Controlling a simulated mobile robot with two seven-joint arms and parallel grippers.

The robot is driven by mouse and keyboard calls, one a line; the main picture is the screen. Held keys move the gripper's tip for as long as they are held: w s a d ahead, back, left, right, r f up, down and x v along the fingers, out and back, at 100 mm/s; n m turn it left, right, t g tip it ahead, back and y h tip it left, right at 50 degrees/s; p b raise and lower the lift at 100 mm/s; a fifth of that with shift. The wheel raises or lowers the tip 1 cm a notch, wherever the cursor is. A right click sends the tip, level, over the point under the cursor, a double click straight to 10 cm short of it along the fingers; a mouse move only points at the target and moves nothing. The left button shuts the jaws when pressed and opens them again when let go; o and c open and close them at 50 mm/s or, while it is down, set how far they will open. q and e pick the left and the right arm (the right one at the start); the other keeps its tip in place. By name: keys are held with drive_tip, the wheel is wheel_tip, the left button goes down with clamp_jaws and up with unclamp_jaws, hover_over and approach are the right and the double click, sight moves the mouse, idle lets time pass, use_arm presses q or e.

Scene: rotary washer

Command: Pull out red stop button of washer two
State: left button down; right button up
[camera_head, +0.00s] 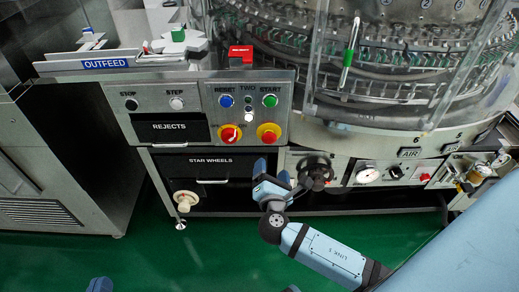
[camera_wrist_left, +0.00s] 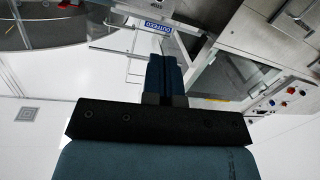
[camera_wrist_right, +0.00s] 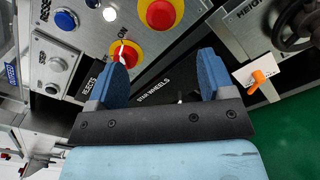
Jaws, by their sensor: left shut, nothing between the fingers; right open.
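The red stop button (camera_head: 269,132) is a round knob on a yellow ring, at the right of the panel marked TWO; it also shows top centre in the right wrist view (camera_wrist_right: 160,13). My right gripper (camera_head: 271,172) is open and empty, in front of and below the panel. In the right wrist view, its left finger covers part of the rotary switch. My left gripper (camera_wrist_left: 164,65) is shut and empty, away from the panel; only a tip shows at the head view's bottom left.
The blue RESET button (camera_head: 226,101) and green START button (camera_head: 270,101) sit above. The black STAR WHEELS panel (camera_head: 215,162) is below. A black handwheel (camera_head: 316,172) stands close right of my right gripper. The green floor (camera_head: 180,255) in front is clear.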

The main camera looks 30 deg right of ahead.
sight(270, 140)
drive_tip(key=b+x, duration=0.2)
drive_tip(key=x, duration=1)
drive_tip(key=shift+w+d, duration=0.25)
drive_tip(key=shift+d, duration=0.05)
use_arm(q)
drive_tip(key=shift+s+d+r+t+h+b, duration=0.1)
drive_tip(key=shift+d+r+t+h, duration=0.25)
drive_tip(key=shift+r, duration=0.5)
drive_tip(key=shift+w+d+r+t+h+b, duration=0.1)
drive_tip(key=shift+d+r+t+h, duration=0.25)
drive_tip(key=shift+r, duration=0.45)
drive_tip(key=shift+s+d+r+t+h+b, duration=0.1)
drive_tip(key=shift+d+r+t+h, duration=0.2)
drive_tip(key=shift+r, duration=0.55)
use_arm(e)
drive_tip(key=shift+w+d, duration=0.25)
drive_tip(key=shift+w, duration=0.2)
use_arm(q)
drive_tip(key=shift+a, duration=0.1)
